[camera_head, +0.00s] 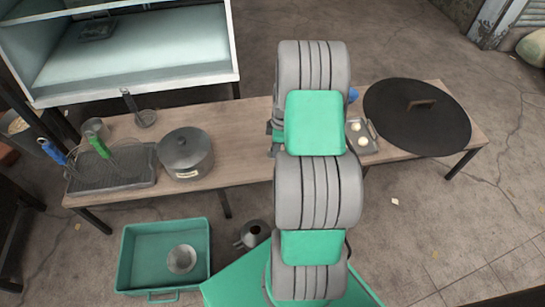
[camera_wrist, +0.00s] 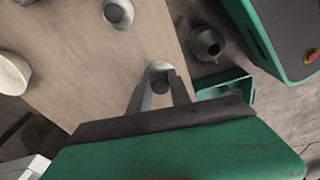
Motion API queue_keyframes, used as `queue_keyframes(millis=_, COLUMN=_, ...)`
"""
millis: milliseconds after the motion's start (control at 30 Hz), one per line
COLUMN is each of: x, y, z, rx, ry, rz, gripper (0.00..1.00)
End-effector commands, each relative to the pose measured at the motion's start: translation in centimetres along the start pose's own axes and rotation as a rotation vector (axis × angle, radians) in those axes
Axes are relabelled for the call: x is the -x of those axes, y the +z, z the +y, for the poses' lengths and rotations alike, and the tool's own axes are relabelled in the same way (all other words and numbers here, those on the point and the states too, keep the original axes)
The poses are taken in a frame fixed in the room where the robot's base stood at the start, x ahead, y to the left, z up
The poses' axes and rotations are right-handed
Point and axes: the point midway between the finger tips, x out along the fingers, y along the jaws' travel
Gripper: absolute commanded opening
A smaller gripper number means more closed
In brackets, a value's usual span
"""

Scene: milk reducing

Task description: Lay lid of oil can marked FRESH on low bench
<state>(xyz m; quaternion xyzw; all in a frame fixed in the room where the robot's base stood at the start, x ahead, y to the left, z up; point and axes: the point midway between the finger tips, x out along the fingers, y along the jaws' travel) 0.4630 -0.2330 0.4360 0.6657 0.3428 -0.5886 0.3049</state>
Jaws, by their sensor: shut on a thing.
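The low wooden bench (camera_head: 238,130) runs across the head view; its top also fills the left and middle of the wrist view (camera_wrist: 95,65). In the wrist view my gripper (camera_wrist: 160,82) is shut on a small round light-grey thing (camera_wrist: 159,66) with a dark middle, over the bench top. I cannot tell whether this is the lid. In the head view my arm hides the gripper and what it holds. A lidded grey pot (camera_head: 185,155) with a pale label stands on the bench left of my arm. The label is too small to read, and no FRESH marking shows.
A dark tray (camera_head: 140,183) with blue- and green-handled tools is at the bench's left. A small tray (camera_head: 368,150) and a large black lid (camera_head: 417,117) are at the right. A green crate (camera_head: 165,225) and a kettle (camera_head: 254,233) are below. Bare bench lies beside the pot.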

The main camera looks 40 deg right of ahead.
Motion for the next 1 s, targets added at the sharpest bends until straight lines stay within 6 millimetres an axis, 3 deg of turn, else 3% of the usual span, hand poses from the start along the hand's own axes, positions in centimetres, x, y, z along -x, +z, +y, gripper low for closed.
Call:
queue_keyframes(millis=33, x=-1.8, y=-0.1, z=0.8, rx=0.001, ry=-0.001, rz=0.000, gripper=0.00)
queue_keyframes(millis=300, x=-4.5, y=-0.5, z=3.1, rx=0.000, ry=0.000, rz=0.000, gripper=0.00)
queue_keyframes(millis=433, x=-7.0, y=-0.2, z=3.0, rx=-0.001, ry=-0.001, rz=0.000, gripper=0.00)
queue_keyframes(millis=800, x=-7.3, y=-0.1, z=3.0, rx=-0.001, ry=0.001, rz=0.000, gripper=0.00)
queue_keyframes(millis=833, x=-7.1, y=-0.1, z=3.0, rx=-0.001, ry=0.001, rz=0.000, gripper=0.26)
queue_keyframes(millis=1000, x=-7.1, y=-0.1, z=3.0, rx=-0.001, ry=0.001, rz=0.000, gripper=0.40)
